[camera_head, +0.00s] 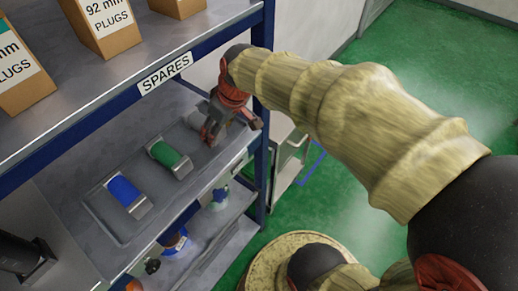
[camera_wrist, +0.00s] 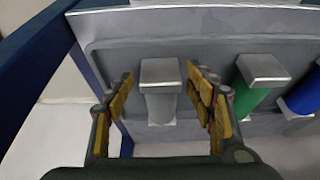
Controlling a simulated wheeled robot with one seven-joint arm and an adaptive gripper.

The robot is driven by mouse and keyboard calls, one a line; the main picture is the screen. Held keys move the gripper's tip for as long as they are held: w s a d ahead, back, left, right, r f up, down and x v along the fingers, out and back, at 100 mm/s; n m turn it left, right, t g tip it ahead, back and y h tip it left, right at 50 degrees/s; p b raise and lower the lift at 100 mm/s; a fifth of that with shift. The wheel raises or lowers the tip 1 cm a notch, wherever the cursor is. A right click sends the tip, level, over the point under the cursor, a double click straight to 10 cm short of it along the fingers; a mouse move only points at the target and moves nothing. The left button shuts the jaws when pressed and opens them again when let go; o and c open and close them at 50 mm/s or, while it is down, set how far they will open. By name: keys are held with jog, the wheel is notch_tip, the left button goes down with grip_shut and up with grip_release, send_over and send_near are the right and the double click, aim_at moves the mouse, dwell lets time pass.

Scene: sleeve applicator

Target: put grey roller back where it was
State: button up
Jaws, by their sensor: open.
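In the head view the grey roller (camera_head: 200,124) is partly hidden by my gripper (camera_head: 213,132). My gripper also shows in the wrist view (camera_wrist: 165,98). Its yellow-padded fingers are open, one on each side of the grey roller, with gaps visible between them and it. A green roller (camera_head: 169,156) and a blue roller (camera_head: 124,191) lie in the same tray.
The grey tray (camera_head: 97,212) sits on a metal shelf below the upper shelf with the SPARES label (camera_head: 165,73). A blue rack post (camera_head: 262,150) is close to my gripper. Boxes of plugs (camera_head: 108,24) stand above. A lower shelf (camera_head: 215,235) holds several items.

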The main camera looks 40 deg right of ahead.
jog(key=s+d+p, duration=0.1)
jog(key=s+d, duration=0.1)
jog(key=s, duration=0.5)
jog(key=s+d+p, duration=0.2)
jog(key=s+d, duration=0.1)
jog(key=s, duration=0.4)
jog(key=s+a+r+m+t+h, duration=0.1)
jog(key=s+a+r+m, duration=0.1)
jog(key=a+r, duration=0.4)
jog(key=shift+s+a+r+m, duration=0.15)
jog(key=shift+a+r+m, duration=0.15)
jog(key=shift+r+m, duration=0.6)
